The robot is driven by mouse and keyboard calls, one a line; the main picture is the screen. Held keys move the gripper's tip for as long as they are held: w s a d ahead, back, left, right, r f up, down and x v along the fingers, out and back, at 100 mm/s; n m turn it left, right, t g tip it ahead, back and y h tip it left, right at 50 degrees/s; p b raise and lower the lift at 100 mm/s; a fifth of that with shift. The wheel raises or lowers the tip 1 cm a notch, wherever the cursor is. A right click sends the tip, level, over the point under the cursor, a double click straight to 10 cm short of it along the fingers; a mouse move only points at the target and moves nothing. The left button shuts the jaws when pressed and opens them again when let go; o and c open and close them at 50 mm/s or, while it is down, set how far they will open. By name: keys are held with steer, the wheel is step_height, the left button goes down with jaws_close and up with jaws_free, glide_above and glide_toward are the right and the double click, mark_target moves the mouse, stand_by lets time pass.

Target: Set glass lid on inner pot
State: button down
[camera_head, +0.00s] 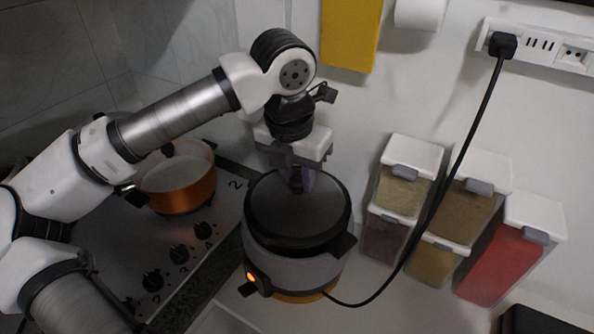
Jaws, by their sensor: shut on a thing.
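The glass lid (320,208) is a dark, round, see-through disc with a black knob at its middle. It lies over the mouth of the cooker (302,255), a grey pot with a black side handle and a lit orange light at its lower front. The inner pot is hidden under the lid. I cannot tell whether the lid rests fully on the rim or is slightly raised. My gripper (297,182) points down from above and is shut on the lid's knob.
An orange pot (178,177) stands on the stove (150,236) at left. Spice dispensers (401,190) with white tops stand at right. A black cord (452,175) runs from the wall socket strip (540,46) down to the cooker. A yellow board (350,35) hangs behind.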

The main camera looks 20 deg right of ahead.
mark_target(292, 198)
steer(key=c, duration=1.1)
jaws_free()
steer(key=shift+s+f, duration=0.1)
steer(key=shift+f, duration=0.05)
steer(key=r, duration=0.4)
steer(key=a+r+b, duration=0.1)
steer(key=r, duration=0.3)
steer(key=s+r+b, duration=0.1)
steer(key=r, duration=0.3)
steer(key=shift+s+a, duration=0.1)
steer(key=shift+a, duration=0.05)
